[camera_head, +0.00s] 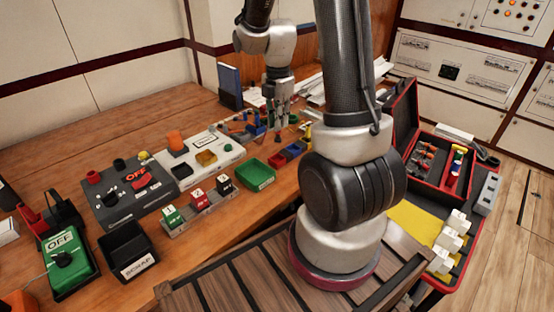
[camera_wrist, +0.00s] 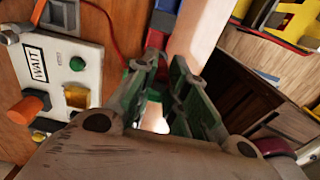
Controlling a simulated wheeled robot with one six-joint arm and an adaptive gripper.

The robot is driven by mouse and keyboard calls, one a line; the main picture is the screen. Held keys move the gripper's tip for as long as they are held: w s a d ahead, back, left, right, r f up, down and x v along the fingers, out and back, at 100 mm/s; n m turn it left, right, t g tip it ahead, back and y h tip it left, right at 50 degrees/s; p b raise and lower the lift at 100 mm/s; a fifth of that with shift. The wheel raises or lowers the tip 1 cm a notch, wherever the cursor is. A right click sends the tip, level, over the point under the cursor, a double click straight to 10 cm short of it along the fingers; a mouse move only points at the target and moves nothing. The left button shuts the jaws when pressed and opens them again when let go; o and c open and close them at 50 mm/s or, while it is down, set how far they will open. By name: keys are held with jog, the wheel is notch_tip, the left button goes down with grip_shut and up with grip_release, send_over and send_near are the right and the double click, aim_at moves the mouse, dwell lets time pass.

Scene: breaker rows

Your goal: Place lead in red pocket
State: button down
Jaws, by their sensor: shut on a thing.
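My gripper (camera_head: 278,106) is over the back part of the wooden bench, pointing down. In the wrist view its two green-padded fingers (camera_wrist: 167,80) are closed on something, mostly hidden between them. A thin red lead (camera_wrist: 106,18) runs in from the top of the wrist view toward the fingers. Its end is hidden, so the held thing appears to be the lead. A small red pocket (camera_head: 292,151) stands on the bench in front of my gripper, beside a blue one (camera_head: 277,159). The red pocket also shows past the fingertips in the wrist view (camera_wrist: 155,39).
A green tray (camera_head: 258,177) stands nearer than the pockets. A white control panel (camera_head: 206,153) and dark switch panel (camera_head: 132,193) lie left, with small numbered breakers (camera_head: 198,196) in front. A black scrap bin (camera_head: 127,252) stands front left. An open red toolbox (camera_head: 440,165) is at right.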

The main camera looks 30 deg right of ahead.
aim_at(277, 137)
jog(key=f, duration=0.9)
jog(key=shift+w+f, duration=0.2)
jog(key=shift+w, duration=0.05)
jog(key=shift+f, duration=0.15)
jog(key=c, duration=1.4)
grip_release()
jog(key=shift+c, duration=0.2)
